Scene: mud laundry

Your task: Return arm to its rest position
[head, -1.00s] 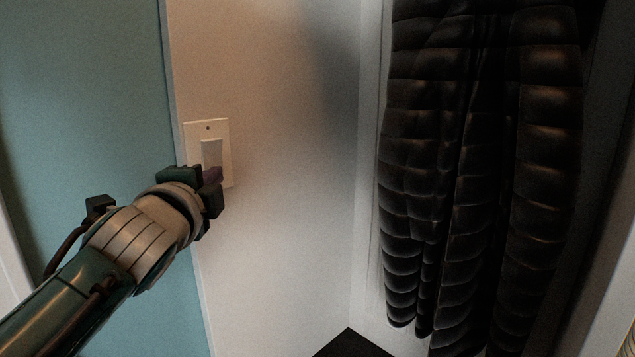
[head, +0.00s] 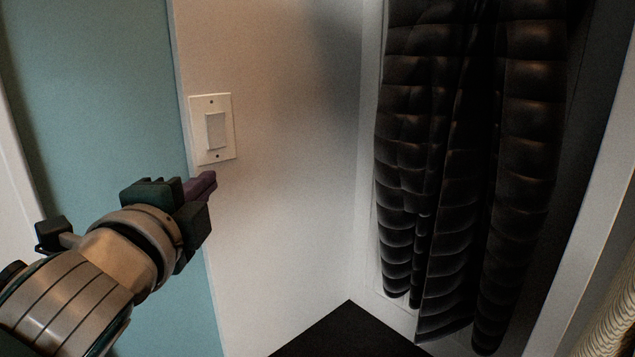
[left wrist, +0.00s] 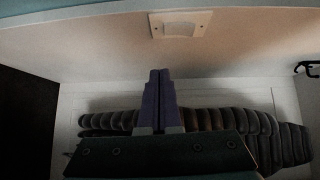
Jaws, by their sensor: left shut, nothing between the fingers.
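My left gripper (head: 204,186) is in the head view, just below a white light switch (head: 216,130) on the pale wall. Its purple fingers are shut with nothing between them. The fingertips are apart from the switch plate. In the left wrist view, the shut fingers (left wrist: 159,88) point up the picture, and the switch plate (left wrist: 181,24) shows beyond them near the top edge. My right gripper is not in view.
A dark quilted coat (head: 450,170) hangs in the recess to the right. A dark surface (head: 345,335) lies at the bottom. A teal wall panel (head: 95,100) is on the left. A ribbed pale object (head: 612,315) shows at the lower right edge.

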